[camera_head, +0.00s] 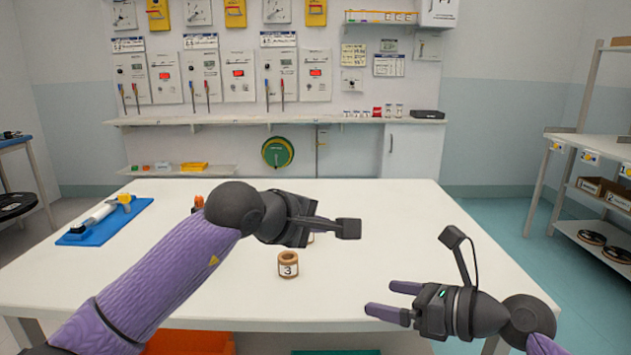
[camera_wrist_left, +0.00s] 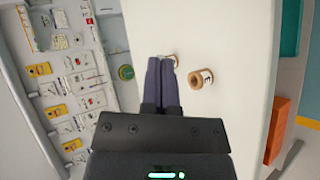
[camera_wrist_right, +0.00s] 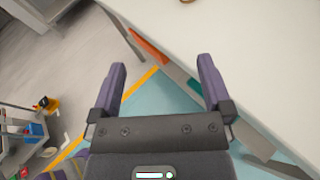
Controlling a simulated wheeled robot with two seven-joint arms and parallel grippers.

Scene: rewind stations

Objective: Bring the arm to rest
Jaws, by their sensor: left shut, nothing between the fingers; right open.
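My left arm (camera_head: 165,260) reaches in over the white table (camera_head: 400,215). In the head view its wrist hides its fingers. In the left wrist view the left gripper (camera_wrist_left: 162,60) is shut with its fingers together and nothing between them. My right gripper (camera_head: 380,297) is over the table's front right edge, its fingers apart and empty. In the right wrist view the right gripper (camera_wrist_right: 161,64) is open above the floor beside the table edge.
A small brown spool marked 3 (camera_head: 289,266) stands on the table below the left gripper; another (camera_wrist_left: 173,58) is partly hidden by the left fingertips. A blue mat (camera_head: 100,232) with a tool lies at the left. The table's right side is clear. Shelves (camera_head: 590,150) stand at right.

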